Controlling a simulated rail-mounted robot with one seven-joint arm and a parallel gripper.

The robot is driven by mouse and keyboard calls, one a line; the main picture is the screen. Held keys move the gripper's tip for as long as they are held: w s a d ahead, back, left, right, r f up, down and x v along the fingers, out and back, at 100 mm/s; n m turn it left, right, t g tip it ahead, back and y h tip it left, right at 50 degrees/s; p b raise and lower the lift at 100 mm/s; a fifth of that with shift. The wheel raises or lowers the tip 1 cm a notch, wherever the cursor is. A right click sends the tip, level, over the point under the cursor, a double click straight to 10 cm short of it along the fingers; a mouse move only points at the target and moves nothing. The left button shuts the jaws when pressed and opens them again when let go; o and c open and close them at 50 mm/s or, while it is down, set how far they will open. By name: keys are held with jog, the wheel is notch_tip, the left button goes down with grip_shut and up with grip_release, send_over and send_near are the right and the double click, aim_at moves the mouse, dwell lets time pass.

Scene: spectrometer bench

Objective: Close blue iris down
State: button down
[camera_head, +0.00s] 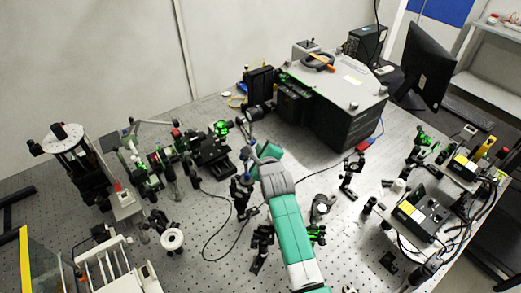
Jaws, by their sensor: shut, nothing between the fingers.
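My teal and grey arm reaches in from the bottom edge to the middle of the bench. My dark gripper (241,211) appears to point down just left of the arm's bend, among small black optic mounts. It is shut and holds nothing. Its fingertips are small and hard to separate from the mounts and posts behind them. I cannot pick out the blue iris with certainty. It may be hidden by my arm or gripper, so I cannot tell whether the gripper touches it or how far the iris is open.
A large grey-topped box (347,88) stands at the back. A row of black mounts (208,150) lies left of my arm. A black cable (205,244) loops on the perforated bench (190,262). A monitor (425,65) stands at right. Black boxes with wiring (421,217) crowd the right.

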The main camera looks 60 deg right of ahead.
jog(key=shift+w+a+r+n+h+b, duration=0.1)
jog(key=shift+a+n+h+b, duration=0.2)
jog(key=shift+n+b, duration=0.2)
jog(key=shift+w+a+r+b, duration=0.2)
jog(key=shift+a+r+b, duration=0.1)
jog(key=shift+b, duration=0.05)
dwell(0.3)
jog(key=shift+w+a+r, duration=0.1)
jog(key=shift+a, duration=0.3)
dwell(2.0)
jog(key=shift+a+r, duration=0.1)
jog(key=shift+r, duration=0.05)
jog(key=f+p+v, duration=0.1)
jog(key=p+v, duration=0.6)
jog(key=v, duration=0.2)
jog(key=shift+a, duration=0.5)
